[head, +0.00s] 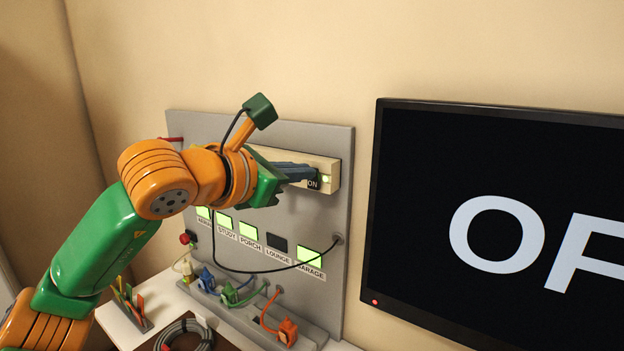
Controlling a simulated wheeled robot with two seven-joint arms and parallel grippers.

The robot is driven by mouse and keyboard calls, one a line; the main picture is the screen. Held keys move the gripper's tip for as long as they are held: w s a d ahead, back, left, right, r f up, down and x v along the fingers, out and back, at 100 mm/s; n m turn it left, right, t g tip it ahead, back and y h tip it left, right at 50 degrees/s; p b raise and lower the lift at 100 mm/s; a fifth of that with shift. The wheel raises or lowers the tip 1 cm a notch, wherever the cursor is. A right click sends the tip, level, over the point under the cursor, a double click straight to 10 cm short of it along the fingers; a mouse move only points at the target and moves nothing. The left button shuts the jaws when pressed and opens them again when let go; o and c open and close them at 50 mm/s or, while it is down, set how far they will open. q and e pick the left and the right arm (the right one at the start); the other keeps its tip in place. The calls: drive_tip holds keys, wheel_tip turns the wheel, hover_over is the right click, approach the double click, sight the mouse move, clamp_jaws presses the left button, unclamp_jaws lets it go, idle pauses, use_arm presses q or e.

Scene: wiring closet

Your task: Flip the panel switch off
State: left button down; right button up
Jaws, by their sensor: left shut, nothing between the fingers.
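The panel switch (333,172) is a long beige box high on the grey panel (300,135). Its right end shows a lit green light and a black label reading ON. My left gripper (314,174) is shut and empty, its dark fingers pointing right across the front of the box, with the tips just left of the light. The fingers and wrist hide most of the box and any lever on it. I cannot tell whether the tips touch it. My right gripper is out of view.
A large dark screen (420,200) stands right of the panel, showing "OF" cut off by the frame. Below the switch are labelled windows, lit green except LOUNGE (277,242). A black cable crosses the panel. Coloured plugs (287,329) and a coiled cable (187,332) lie below.

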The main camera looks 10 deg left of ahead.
use_arm(q)
drive_tip(key=shift+w+d, duration=0.1)
drive_tip(key=shift+w, duration=0.2)
drive_tip(key=s+a+b, duration=0.2)
drive_tip(key=s+b, duration=0.1)
drive_tip(key=s, duration=0.2)
drive_tip(key=shift+s, duration=0.35)
